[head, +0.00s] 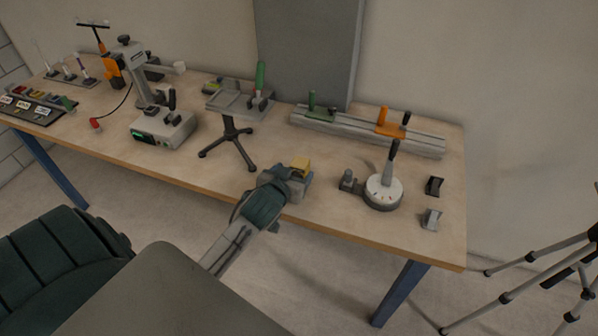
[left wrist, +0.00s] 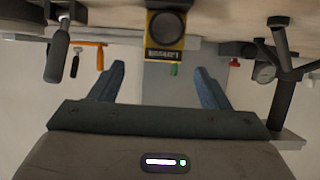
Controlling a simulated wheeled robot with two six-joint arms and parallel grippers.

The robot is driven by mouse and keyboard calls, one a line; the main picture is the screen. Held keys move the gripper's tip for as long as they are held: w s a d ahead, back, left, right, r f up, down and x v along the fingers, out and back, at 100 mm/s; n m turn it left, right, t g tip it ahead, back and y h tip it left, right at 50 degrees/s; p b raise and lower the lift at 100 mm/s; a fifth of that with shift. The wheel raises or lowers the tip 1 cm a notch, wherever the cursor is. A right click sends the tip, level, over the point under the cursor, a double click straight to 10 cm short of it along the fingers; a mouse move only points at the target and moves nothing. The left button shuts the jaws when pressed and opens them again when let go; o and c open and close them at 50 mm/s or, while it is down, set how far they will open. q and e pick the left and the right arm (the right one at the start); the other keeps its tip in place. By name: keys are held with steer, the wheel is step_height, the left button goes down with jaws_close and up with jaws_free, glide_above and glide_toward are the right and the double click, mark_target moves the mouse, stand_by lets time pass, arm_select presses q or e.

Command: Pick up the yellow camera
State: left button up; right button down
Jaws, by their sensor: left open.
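The yellow camera (head: 301,164) is near the front edge of the workbench, just beyond my left gripper (head: 291,181), which partly hides it in the head view. In the left wrist view the yellow camera (left wrist: 165,35) shows its round dark lens at the top middle, and the picture is upside down. My left gripper (left wrist: 158,82) is open there, with its two blue fingers apart and nothing between them. The camera lies ahead of the fingertips, roughly centred on the gap. I see no contact. My right gripper is in neither view.
On the wooden bench (head: 330,218), a black tripod stand with a tray (head: 230,130) is left of the camera. A round dial with a lever (head: 383,190) is to its right. A long rail (head: 365,133) with green and orange clamps lies behind. A grey box (head: 162,130) stands further left.

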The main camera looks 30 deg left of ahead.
mark_target(299, 165)
arm_select(q)
steer(key=x, duration=0.3)
steer(key=p+x, duration=0.1)
steer(key=x, duration=0.1)
steer(key=p+x, duration=0.1)
steer(key=x, duration=0.1)
steer(key=shift+w+a, duration=0.3)
steer(key=shift+w, duration=0.05)
steer(key=shift+w+f, duration=0.15)
steer(key=c, duration=1.4)
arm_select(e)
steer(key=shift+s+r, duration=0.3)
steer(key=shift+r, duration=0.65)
arm_select(q)
steer(key=shift+o, duration=0.2)
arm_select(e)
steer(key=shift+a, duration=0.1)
